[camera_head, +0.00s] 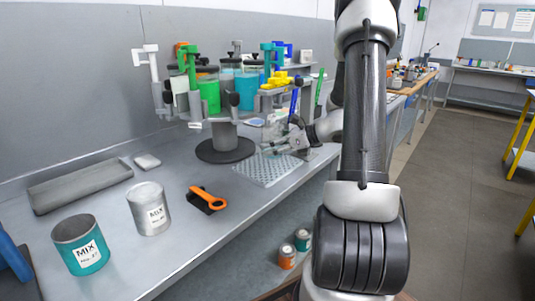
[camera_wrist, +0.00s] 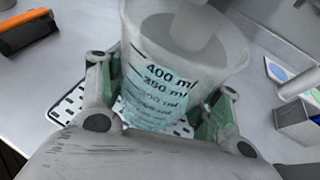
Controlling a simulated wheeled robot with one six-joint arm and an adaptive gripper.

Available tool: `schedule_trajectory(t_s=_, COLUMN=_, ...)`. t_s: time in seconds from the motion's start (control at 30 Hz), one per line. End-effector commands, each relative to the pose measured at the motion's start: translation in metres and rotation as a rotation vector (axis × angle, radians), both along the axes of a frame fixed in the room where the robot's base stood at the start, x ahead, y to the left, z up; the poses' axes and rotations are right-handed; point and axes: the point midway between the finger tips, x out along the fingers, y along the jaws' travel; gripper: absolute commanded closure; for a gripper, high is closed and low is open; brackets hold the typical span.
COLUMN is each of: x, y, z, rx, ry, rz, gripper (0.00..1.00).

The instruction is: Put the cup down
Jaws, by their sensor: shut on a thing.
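The cup (camera_wrist: 155,105) is a clear measuring beaker with dark millilitre marks and a bluish lower part. My gripper (camera_wrist: 160,100) is shut on it, with a green-padded finger on either side. A grey shape shows at the cup's mouth; I cannot tell whether it is inside or in front. In the head view my gripper (camera_head: 283,146) is beside the agitator stand, above the far part of a white perforated mat (camera_head: 268,170). The cup is hard to make out there. The mat (camera_wrist: 72,100) also shows beneath the cup in the wrist view; I cannot tell whether they touch.
The drum agitator (camera_head: 224,136) with green and blue vessels stands close behind my gripper. An orange-handled tool (camera_head: 208,197), a white MIX can (camera_head: 149,208) and a teal MIX can (camera_head: 80,246) stand on the bench (camera_head: 185,245). The bench's front is mostly clear.

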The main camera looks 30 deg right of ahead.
Motion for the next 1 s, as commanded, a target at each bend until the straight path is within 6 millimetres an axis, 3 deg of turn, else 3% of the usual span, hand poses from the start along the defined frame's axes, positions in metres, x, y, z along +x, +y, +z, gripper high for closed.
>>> schedule_trajectory(t_s=0.27, x=0.014, y=0.011, z=0.000, rx=0.000, ry=0.000, rz=0.001, gripper=0.67)
schedule_trajectory(t_s=0.57, x=0.013, y=0.010, z=-0.035, rx=0.001, ry=0.001, rz=-0.001, gripper=0.67)
schedule_trajectory(t_s=0.93, x=0.013, y=0.010, z=-0.038, rx=0.000, ry=0.000, rz=-0.001, gripper=0.67)
schedule_trajectory(t_s=0.97, x=0.013, y=0.010, z=-0.038, rx=0.000, ry=0.000, rz=-0.001, gripper=0.31)
schedule_trajectory(t_s=1.0, x=0.013, y=0.010, z=-0.038, rx=0.000, ry=0.000, rz=-0.001, gripper=0.24)
